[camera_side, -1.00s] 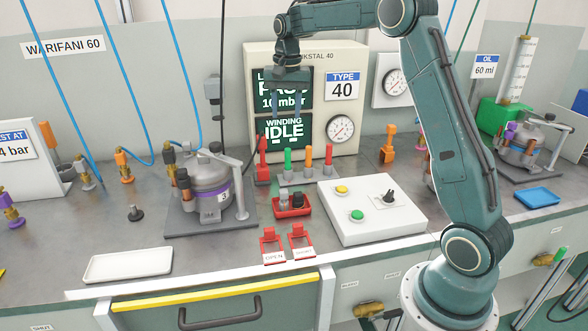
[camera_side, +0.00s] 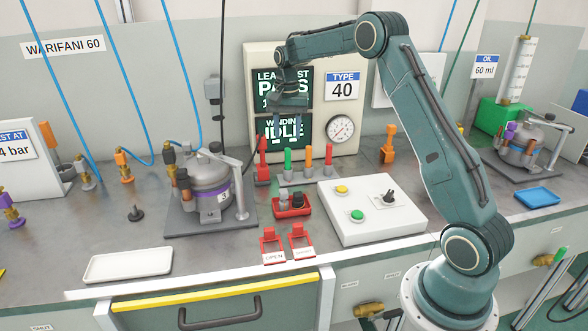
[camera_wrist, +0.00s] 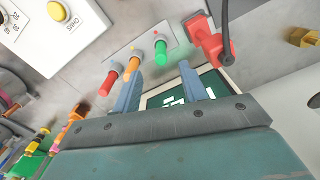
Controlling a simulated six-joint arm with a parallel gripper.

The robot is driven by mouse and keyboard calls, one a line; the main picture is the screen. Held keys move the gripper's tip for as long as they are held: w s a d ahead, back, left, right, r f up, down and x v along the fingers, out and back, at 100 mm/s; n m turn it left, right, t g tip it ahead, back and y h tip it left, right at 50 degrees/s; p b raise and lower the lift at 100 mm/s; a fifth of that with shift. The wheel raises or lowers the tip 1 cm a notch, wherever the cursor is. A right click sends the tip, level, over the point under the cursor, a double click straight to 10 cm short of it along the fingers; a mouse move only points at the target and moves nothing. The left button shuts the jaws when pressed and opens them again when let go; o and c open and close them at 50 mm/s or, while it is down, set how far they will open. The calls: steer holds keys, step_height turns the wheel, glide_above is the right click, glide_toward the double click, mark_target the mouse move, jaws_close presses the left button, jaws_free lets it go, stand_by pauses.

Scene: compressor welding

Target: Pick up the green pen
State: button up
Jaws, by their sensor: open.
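The green pen (camera_side: 287,162) stands upright at the left end of a small grey rack (camera_side: 312,179), with an orange pen (camera_side: 308,158) and a red pen (camera_side: 328,159) to its right. My gripper (camera_side: 289,122) is above the green pen in the side view, apart from it, with the dark display behind. In the wrist view my gripper (camera_wrist: 160,70) is open and empty. There the green pen (camera_wrist: 160,53) appears beyond the fingertips, roughly in line with the gap between them.
A red clamp-like tool (camera_side: 262,160) stands close to the left of the green pen. A red tray (camera_side: 292,206) with small parts lies in front of the rack. A white button box (camera_side: 372,208) is at the right, and the panel cabinet (camera_side: 348,115) rises behind.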

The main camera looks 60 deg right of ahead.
mark_target(288, 157)
steer(key=shift+f, duration=2.25)
steer(key=shift+f, duration=0.1)
steer(key=shift+w+d+f, duration=0.15)
steer(key=shift+f, duration=2.35)
steer(key=shift+c, duration=0.4)
jaws_close()
